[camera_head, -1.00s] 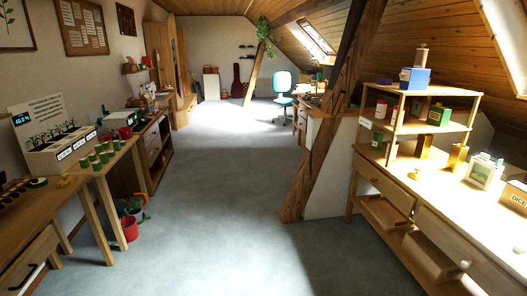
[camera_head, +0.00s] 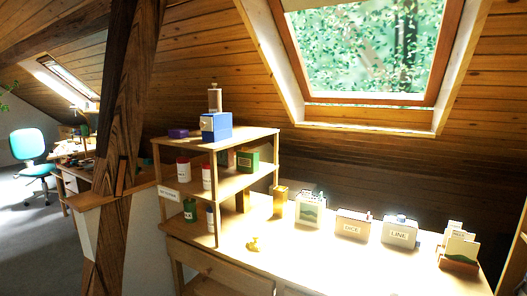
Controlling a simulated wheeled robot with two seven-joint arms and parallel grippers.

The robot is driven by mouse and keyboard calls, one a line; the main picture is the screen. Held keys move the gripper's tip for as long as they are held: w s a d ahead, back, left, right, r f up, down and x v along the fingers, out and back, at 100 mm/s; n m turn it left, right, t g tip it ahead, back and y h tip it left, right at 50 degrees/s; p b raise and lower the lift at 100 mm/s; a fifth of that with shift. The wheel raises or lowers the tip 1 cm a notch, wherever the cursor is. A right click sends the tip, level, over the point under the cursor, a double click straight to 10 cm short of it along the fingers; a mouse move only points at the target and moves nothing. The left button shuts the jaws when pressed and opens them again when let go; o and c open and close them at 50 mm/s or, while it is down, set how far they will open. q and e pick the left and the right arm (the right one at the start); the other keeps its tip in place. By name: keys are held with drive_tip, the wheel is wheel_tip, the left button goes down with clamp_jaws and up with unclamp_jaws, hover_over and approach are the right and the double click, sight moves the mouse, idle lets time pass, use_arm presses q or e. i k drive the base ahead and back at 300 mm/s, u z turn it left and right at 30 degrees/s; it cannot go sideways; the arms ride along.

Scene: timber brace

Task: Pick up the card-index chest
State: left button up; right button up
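I cannot tell for sure which thing is the card-index chest. A small blue box (camera_head: 222,129) with a pale front stands on the top board of the wooden shelf unit, with a pale cylinder (camera_head: 214,98) on or right behind it. A green box (camera_head: 248,160) with a small label stands on the middle board. White boxes with labels, one reading DICE (camera_head: 352,226) and one reading LINE (camera_head: 398,233), stand on the bench top. Neither of my grippers is in view.
The shelf unit (camera_head: 228,181) stands on the left end of the bench (camera_head: 310,262), holding several small canisters and a purple item (camera_head: 178,133). A slanted timber post (camera_head: 118,150) rises left of it. A sloped ceiling and skylight hang over the bench. The bench's front middle is mostly clear.

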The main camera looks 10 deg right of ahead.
sight(222, 122)
drive_tip(key=z, duration=0.5)
drive_tip(key=i, duration=0.95)
drive_tip(key=z, duration=0.35)
